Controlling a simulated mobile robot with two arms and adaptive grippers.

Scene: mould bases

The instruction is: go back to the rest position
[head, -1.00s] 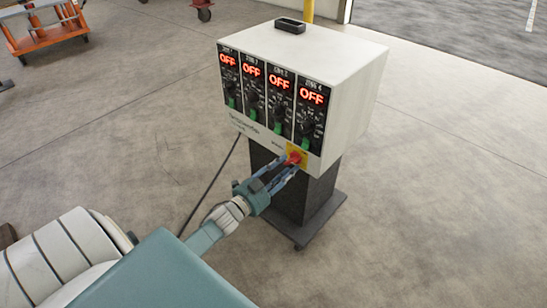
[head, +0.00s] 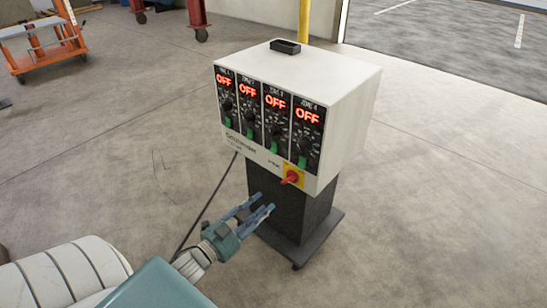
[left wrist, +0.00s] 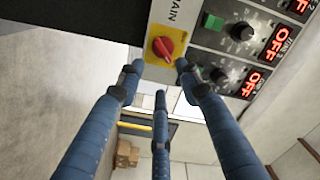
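The white controller box (head: 330,80) stands on a dark pedestal (head: 290,205), with its zone displays all reading OFF in red. Its red main switch (head: 291,177) sits on a yellow plate at the lower right of the front; the switch also shows in the left wrist view (left wrist: 163,47). My left gripper (head: 258,208) is open and empty, below and to the left of the switch and apart from it. Its blue fingers (left wrist: 157,85) are spread in the left wrist view, with nothing between them. My right gripper is not in view.
A black cable (head: 205,205) runs from the box down to the floor beside my left arm. An orange cart (head: 40,40) stands at the far left. A yellow post (head: 304,22) rises behind the box. The concrete floor (head: 450,200) to the right is clear.

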